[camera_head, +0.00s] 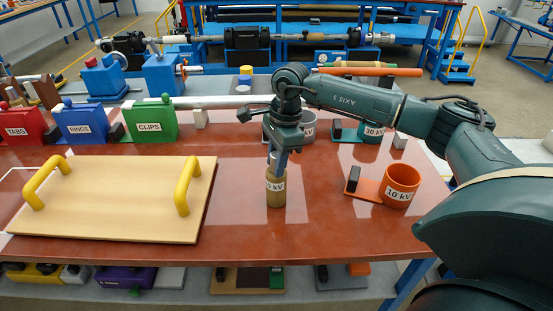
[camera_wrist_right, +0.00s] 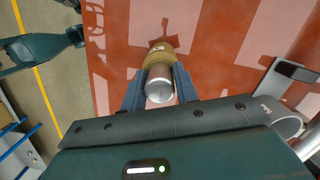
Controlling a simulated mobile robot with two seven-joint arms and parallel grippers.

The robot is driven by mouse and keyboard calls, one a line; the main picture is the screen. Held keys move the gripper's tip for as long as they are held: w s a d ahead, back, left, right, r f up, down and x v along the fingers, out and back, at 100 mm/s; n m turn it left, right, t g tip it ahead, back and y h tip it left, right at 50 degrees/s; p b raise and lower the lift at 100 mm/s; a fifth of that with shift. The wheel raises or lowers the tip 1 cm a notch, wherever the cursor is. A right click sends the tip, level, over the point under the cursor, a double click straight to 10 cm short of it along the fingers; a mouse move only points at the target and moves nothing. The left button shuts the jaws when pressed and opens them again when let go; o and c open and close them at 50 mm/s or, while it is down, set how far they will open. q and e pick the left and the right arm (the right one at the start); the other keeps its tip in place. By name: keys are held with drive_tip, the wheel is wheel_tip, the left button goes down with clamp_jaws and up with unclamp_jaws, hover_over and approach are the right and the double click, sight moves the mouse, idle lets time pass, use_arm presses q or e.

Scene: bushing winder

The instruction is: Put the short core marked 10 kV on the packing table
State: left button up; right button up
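A short tan core (camera_head: 276,190) with a bare metal upper end stands upright at the middle front of the red-brown table. Its white label is partly hidden; the visible end reads like "5 kV", not clearly 10 kV. My right gripper (camera_head: 279,158) points down over it. In the right wrist view my right gripper (camera_wrist_right: 161,78) has one blue finger along each side of the core's metal end (camera_wrist_right: 159,88), seemingly touching it. An orange cup marked 10 kV (camera_head: 401,187) stands to the right and looks empty. Part of my left arm shows in the right wrist view; its gripper (camera_wrist_right: 76,38) is unclear.
A wooden board with yellow handles (camera_head: 120,200) lies left on the red-brown table (camera_head: 320,225). TABS, RINGS and CLIPS bins (camera_head: 150,122) stand behind it. A grey cup (camera_head: 307,128) and a teal cup marked 30 (camera_head: 374,130) stand behind the core. I cannot identify the packing table.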

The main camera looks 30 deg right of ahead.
drive_tip(key=o, duration=0.4)
drive_tip(key=shift+c, duration=0.2)
wheel_tip(320, 180, up, 12)
drive_tip(key=d+b, duration=0.1)
drive_tip(key=shift+s+d+r, duration=0.15)
drive_tip(key=shift+d, duration=0.25)
